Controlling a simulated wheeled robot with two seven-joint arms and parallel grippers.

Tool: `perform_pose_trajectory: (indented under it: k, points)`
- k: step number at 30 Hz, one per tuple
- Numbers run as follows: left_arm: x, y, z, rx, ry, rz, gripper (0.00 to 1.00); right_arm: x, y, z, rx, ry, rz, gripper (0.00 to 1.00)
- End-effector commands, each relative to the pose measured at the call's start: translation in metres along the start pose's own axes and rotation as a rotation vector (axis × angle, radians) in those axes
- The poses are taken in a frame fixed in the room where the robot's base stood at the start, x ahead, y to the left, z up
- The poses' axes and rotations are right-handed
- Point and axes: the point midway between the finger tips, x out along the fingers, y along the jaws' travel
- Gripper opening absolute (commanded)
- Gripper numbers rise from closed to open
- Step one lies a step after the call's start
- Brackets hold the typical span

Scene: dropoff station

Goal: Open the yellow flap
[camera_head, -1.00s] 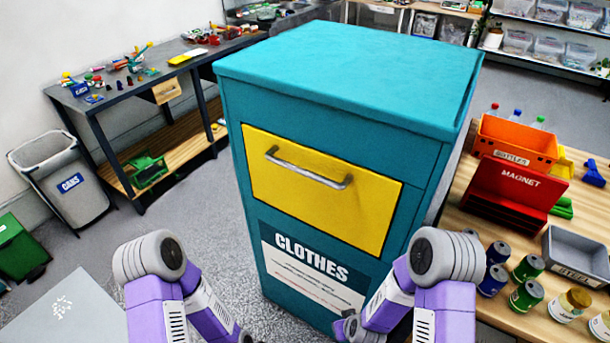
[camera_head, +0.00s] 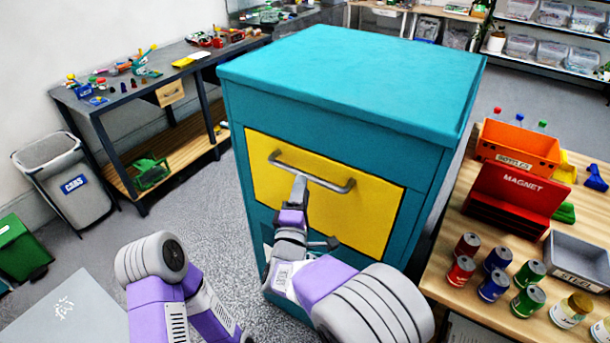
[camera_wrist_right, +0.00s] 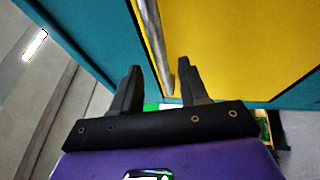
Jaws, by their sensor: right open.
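The yellow flap (camera_head: 362,218) is on the front of the teal clothes bin (camera_head: 350,75) and lies flush with its front, shut. A grey metal bar handle (camera_head: 325,183) runs across its upper part. My right gripper (camera_head: 300,182) is at the left half of the handle. In the right wrist view the right gripper (camera_wrist_right: 161,72) is open, with the handle (camera_wrist_right: 157,45) lined up between its two fingers and the flap (camera_wrist_right: 235,45) behind. I cannot tell whether the fingers touch the bar. My left arm is at the lower left; its gripper is out of view.
A wooden table (camera_head: 455,288) at the right holds several cans, a red magnet box (camera_head: 515,190), an orange bottles crate (camera_head: 520,145) and a grey steel tray (camera_head: 577,258). A dark workbench (camera_head: 150,105) and a cans bin (camera_head: 65,180) stand left. Floor between is clear.

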Motion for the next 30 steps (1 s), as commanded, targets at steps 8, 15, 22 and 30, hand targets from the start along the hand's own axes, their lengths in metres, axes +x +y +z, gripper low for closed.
perform_pose_trajectory:
  k: [8,15,22,30]
  points:
    - [0.006,-0.002,0.000,0.000,0.000,0.000,0.43,0.043,-0.002,0.000,0.001,-0.001,-0.001,0.44]
    - [0.006,-0.003,0.000,0.000,0.000,0.000,0.43,0.055,-0.001,0.000,0.000,0.002,-0.002,0.44]
    - [0.006,-0.002,0.000,0.000,0.000,0.000,0.43,0.055,-0.001,0.000,0.000,0.003,-0.002,0.38]
    - [0.006,-0.002,0.000,0.000,0.000,0.000,0.43,0.055,-0.001,0.000,0.000,0.003,-0.002,0.00]
